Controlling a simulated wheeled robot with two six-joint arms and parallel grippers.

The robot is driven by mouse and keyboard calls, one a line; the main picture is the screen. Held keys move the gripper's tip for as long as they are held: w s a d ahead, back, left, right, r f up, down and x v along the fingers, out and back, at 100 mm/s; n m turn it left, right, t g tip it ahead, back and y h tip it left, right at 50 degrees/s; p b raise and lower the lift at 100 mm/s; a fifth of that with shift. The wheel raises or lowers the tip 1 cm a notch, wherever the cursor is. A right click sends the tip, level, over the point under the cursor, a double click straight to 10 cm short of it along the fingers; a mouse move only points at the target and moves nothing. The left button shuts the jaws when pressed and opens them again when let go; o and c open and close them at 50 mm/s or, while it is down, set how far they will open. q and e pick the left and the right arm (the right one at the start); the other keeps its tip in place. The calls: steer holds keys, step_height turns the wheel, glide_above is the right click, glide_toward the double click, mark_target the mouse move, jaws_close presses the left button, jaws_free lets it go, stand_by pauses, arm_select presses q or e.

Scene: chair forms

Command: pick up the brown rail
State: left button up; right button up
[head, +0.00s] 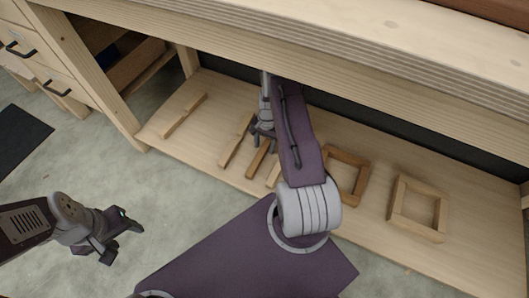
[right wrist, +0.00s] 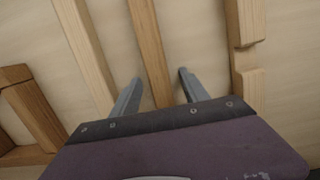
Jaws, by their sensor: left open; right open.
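The brown rail (head: 258,158) lies on the low wooden shelf, partly hidden behind my right arm and gripper in the head view. In the right wrist view the brown rail (right wrist: 149,45) runs between the two open fingers of my right gripper (right wrist: 160,78), with a gap on each side. In the head view my right gripper (head: 263,136) is over the rail's far end; its height above the shelf is hard to tell. My left gripper (head: 123,240) is open and empty over the grey floor at the left.
A notched rail (head: 237,140) and a lighter rail (head: 274,173) flank the brown rail. Another rail (head: 183,115) lies further left. A brown frame (head: 362,180) and a lighter frame (head: 436,235) lie to the right. The bench top (head: 330,62) overhangs the shelf (head: 375,225).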

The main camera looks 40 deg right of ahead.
mark_target(265, 146)
steer(key=shift+r, duration=0.15)
steer(key=shift+c, duration=0.6)
jaws_close()
step_height(265, 146, up, 10)
steer(key=p, duration=0.7)
